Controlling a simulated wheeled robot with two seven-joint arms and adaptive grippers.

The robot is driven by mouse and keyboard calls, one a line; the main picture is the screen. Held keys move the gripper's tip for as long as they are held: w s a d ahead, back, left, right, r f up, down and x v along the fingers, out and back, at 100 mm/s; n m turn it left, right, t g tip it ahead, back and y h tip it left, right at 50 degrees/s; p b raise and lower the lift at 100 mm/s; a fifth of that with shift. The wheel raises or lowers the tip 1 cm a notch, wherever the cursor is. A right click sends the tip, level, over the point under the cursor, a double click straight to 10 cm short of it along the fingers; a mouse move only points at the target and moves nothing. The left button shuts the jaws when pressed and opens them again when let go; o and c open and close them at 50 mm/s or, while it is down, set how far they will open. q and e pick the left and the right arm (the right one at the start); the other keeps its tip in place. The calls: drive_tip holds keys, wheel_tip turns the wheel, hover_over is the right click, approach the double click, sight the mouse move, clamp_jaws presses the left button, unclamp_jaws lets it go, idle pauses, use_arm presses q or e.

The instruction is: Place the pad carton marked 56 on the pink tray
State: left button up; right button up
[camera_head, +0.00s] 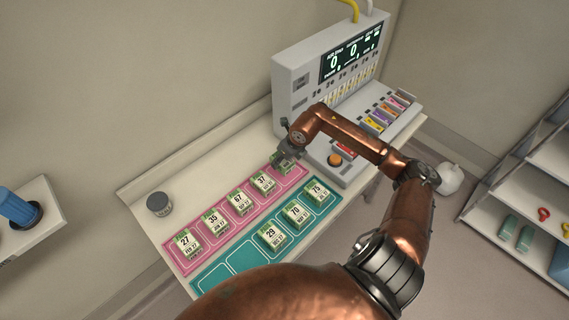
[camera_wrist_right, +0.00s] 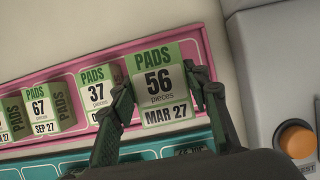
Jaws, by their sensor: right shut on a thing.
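The pad carton marked 56 (camera_wrist_right: 160,86) is green and white and sits between the fingers of my right gripper (camera_wrist_right: 158,100) in the right wrist view. In the head view my right gripper (camera_head: 287,150) is over the far right end of the pink tray (camera_head: 222,248), and the carton (camera_head: 286,166) is partly hidden under it. I cannot tell whether the carton touches the tray. Cartons marked 27 (camera_head: 187,243), 35 (camera_head: 214,221), 67 (camera_head: 240,202) and 37 (camera_head: 262,183) stand in a row on the pink tray. My left gripper is not in view.
A teal tray (camera_head: 207,278) in front holds cartons 29 (camera_head: 271,235), 70 (camera_head: 296,213) and 75 (camera_head: 317,191); its left slots are empty. A grey console (camera_head: 295,75) with an orange button (camera_head: 335,160) stands right of the trays. A grey jar (camera_head: 159,204) stands at the left.

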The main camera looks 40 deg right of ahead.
sight(285, 163)
drive_tip(key=shift+w+d+f, duration=0.15)
drive_tip(key=shift+d+f, duration=0.45)
drive_tip(key=shift+f, duration=0.15)
drive_tip(key=shift+d+f+p, duration=0.1)
drive_tip(key=shift+f+p, duration=0.35)
drive_tip(key=shift+f, duration=1.15)
drive_tip(key=shift+f, duration=0.15)
drive_tip(key=o, duration=1.3)
drive_tip(key=shift+r, duration=0.5)
drive_tip(key=b+v, duration=0.1)
drive_tip(key=v, duration=1)
drive_tip(key=shift+r, duration=0.15)
